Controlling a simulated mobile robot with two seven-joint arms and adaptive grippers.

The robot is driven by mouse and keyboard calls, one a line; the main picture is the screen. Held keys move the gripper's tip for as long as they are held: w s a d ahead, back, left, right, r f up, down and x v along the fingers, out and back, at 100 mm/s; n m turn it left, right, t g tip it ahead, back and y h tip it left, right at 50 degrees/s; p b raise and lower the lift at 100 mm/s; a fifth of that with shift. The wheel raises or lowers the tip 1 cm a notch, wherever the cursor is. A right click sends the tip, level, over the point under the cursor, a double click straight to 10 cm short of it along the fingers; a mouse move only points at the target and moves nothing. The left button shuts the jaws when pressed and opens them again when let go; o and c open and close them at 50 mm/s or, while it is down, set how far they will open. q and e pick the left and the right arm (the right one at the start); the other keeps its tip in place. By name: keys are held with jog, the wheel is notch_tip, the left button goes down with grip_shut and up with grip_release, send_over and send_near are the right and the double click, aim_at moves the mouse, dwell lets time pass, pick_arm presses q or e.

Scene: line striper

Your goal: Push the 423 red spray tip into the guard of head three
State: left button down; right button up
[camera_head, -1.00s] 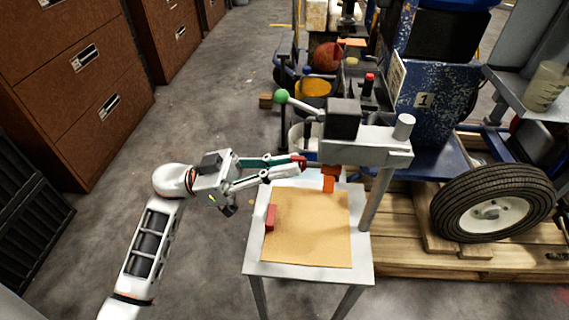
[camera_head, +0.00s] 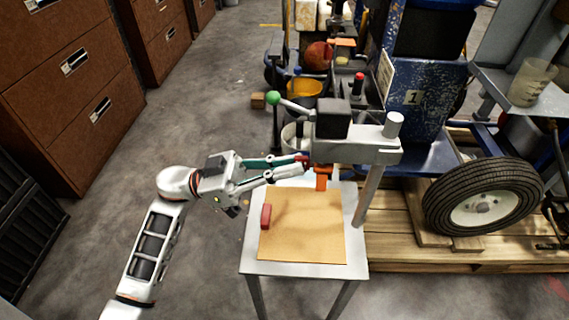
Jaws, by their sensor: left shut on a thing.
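My left gripper (camera_head: 301,166) is shut on a small red piece, seemingly the red spray tip (camera_head: 302,159); the fingers cover most of it. It is held in the air above the small table, just left of an orange guard (camera_head: 321,180). The guard hangs under the grey head (camera_head: 350,150) on a post over the table. Whether tip and guard touch cannot be told. My right gripper is not in view.
A red block (camera_head: 266,216) lies on the tan board (camera_head: 310,235) on the white table (camera_head: 300,270). A green-knobbed lever (camera_head: 273,98) stands behind the fingers. A wheel (camera_head: 487,200) and wooden pallet (camera_head: 400,260) are at right.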

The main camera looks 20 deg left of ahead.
pick_arm(q)
jog(key=shift+d, duration=0.2)
jog(key=c, duration=1.8)
grip_release()
jog(key=shift+w+d, duration=0.1)
jog(key=v, duration=0.7)
jog(key=shift+r, duration=0.1)
